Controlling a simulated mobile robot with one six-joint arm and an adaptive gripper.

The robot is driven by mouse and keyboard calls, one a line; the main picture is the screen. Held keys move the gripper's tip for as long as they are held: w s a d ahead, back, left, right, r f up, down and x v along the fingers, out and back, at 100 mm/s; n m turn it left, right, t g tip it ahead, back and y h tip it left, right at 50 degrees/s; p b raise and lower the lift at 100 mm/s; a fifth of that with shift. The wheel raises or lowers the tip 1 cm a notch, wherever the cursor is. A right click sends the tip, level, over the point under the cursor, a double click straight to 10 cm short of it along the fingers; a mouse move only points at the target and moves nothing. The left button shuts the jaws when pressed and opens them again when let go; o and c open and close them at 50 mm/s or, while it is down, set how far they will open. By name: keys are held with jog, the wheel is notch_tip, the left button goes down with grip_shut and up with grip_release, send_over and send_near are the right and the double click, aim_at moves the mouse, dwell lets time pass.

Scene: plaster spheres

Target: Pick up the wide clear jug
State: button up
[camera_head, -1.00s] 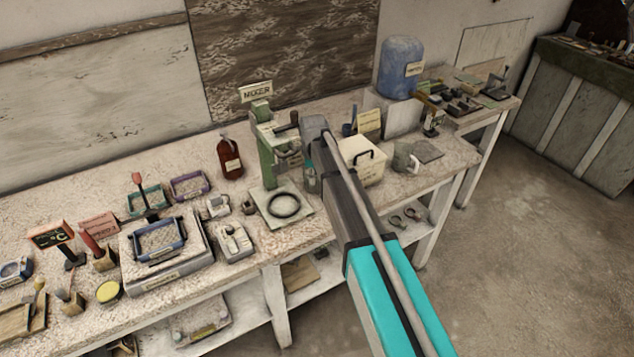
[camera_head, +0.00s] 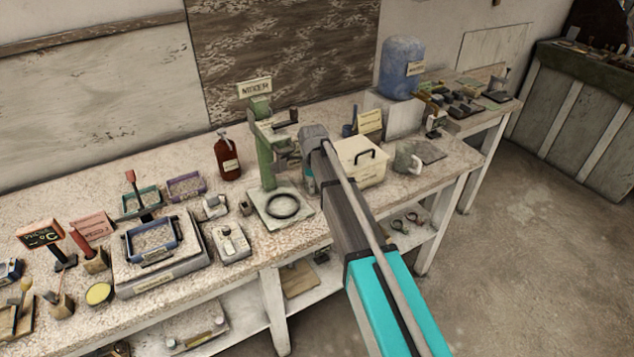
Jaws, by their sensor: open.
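A squat, pale grey vessel with a dark opening (camera_head: 408,158), which looks like the wide clear jug, stands on the bench right of the white lidded box. It is small here, so its clearness is hard to judge. My gripper (camera_head: 288,160) is at the far end of my arm, over the bench beside the green mixer stand. It is left of the jug and apart from it, with the white box between them in the picture. The gripper is open; its fingers are small and partly hidden by my arm and the stand.
The green mixer stand (camera_head: 264,150) with a black ring on its base is close to my gripper. A brown bottle (camera_head: 228,158) and a blue barrel (camera_head: 402,68) stand farther back. Trays crowd the left.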

grip_shut()
dwell(0.3)
dwell(0.3)
